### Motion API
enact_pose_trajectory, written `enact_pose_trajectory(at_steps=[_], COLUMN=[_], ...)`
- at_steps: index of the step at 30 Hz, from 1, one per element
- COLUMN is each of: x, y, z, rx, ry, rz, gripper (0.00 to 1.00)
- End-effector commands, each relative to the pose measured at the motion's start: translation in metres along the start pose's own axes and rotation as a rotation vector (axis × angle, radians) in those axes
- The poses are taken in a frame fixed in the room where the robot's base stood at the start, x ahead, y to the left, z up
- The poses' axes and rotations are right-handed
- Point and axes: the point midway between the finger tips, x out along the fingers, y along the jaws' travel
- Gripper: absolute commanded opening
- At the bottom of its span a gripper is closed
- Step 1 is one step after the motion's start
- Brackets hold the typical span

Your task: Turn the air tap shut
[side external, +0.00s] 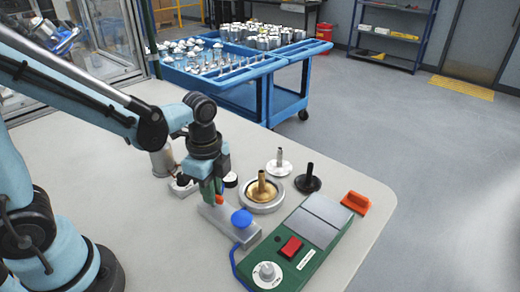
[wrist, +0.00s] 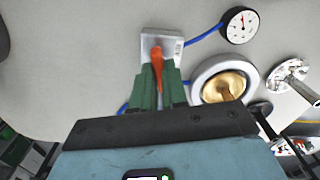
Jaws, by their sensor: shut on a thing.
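The air tap's pale grey square body (wrist: 176,47) lies on the table in the wrist view, with a label at its right edge. Its orange lever (wrist: 157,60) runs from the body down the picture between my green fingers. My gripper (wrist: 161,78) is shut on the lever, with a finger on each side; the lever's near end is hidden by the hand. In the side view my gripper (side external: 214,196) points down at the table, and a bit of orange shows by the fingertips. A blue hose (wrist: 203,34) links the tap body to a round dial gauge (wrist: 240,25).
A silver ring with a brass part (side external: 262,190) stands close to the right of my gripper. A grey bar with a blue disc (side external: 241,217) lies in front, beside a green control box (side external: 292,250) with a red button. An orange block (side external: 355,202) sits near the table edge.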

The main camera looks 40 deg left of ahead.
Motion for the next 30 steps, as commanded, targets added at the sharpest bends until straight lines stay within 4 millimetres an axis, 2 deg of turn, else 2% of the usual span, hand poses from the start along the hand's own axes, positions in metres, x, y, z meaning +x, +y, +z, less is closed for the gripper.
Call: enact_pose_trajectory(at_steps=[12, 30], x=[-0.0003, -0.0003], y=[0.0000, 0.0000], z=[0.0001, 0.0001], rx=[0.246, 0.305], ry=[-0.001, -0.001], rz=[0.001, 0.001], gripper=[0.00, 0.00])
